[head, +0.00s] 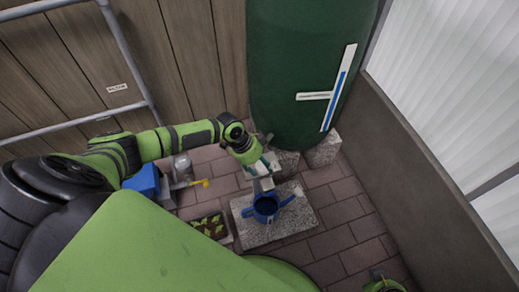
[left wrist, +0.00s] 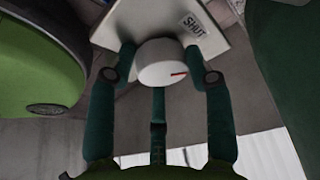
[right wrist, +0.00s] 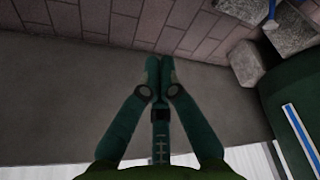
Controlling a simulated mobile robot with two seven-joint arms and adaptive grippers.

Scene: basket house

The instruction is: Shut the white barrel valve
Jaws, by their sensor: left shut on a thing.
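The white barrel valve (left wrist: 161,65) is a round knob with a red mark in the left wrist view. It sits on a pale plate (left wrist: 140,22) with a "SHUT" label (left wrist: 193,24) above and right of the knob. The red mark points right, not directly at the label. My left gripper (left wrist: 163,72) is shut on the knob, fingers on both sides. In the head view my left gripper (head: 257,165) is at the pale plate, in front of the green barrel (head: 300,65); the knob is hard to make out there. My right gripper (right wrist: 160,68) is shut and empty, fingertips together.
A low wall (head: 430,160) bounds the right. Brick paving (head: 340,225) is free between.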

